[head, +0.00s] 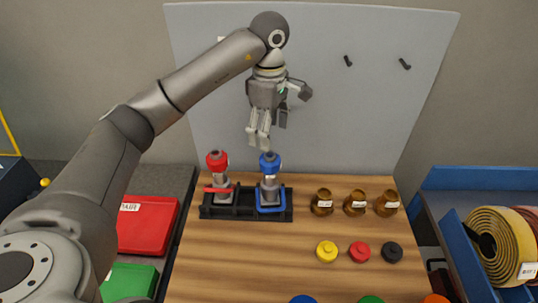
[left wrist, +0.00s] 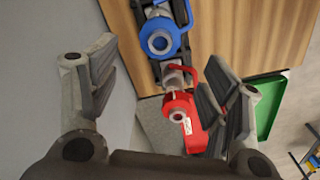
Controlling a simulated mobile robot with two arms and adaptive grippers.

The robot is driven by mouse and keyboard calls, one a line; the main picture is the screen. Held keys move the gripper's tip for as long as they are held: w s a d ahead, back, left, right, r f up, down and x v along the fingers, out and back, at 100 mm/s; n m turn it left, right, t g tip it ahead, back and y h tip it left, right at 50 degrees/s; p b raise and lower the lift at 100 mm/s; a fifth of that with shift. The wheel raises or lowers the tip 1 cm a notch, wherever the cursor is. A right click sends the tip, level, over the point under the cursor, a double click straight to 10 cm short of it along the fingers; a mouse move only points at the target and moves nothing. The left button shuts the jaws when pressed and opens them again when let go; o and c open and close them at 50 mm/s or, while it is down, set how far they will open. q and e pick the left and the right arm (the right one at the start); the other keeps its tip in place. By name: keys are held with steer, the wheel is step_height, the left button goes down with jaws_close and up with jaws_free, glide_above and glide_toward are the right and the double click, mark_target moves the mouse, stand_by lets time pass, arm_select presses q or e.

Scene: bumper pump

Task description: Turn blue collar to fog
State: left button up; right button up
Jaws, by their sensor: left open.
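A blue collar-like part (left wrist: 161,35) with a looped handle shows from above in the left wrist view. No setting mark can be read on it. The red device (head: 219,178) stands to its left and also shows in the left wrist view (left wrist: 177,105). My left gripper (head: 259,140) is open and empty, pointing down just above the blue top, apart from it. My right gripper is out of view.
Three brown labelled jars (head: 355,203) stand right of the rack. Yellow (head: 327,251), red (head: 359,252) and black (head: 392,252) caps lie in front. A grey panel (head: 330,110) rises behind. A red case (head: 147,226) is at left, a blue bin with rolled hoses (head: 497,245) at right.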

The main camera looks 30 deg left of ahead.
mark_target(269, 155)
arm_select(q)
step_height(269, 155, down, 8)
steer(key=p, duration=0.3)
steer(key=shift+f, duration=0.2)
steer(key=shift+d+f, duration=0.1)
steer(key=shift+f, duration=0.65)
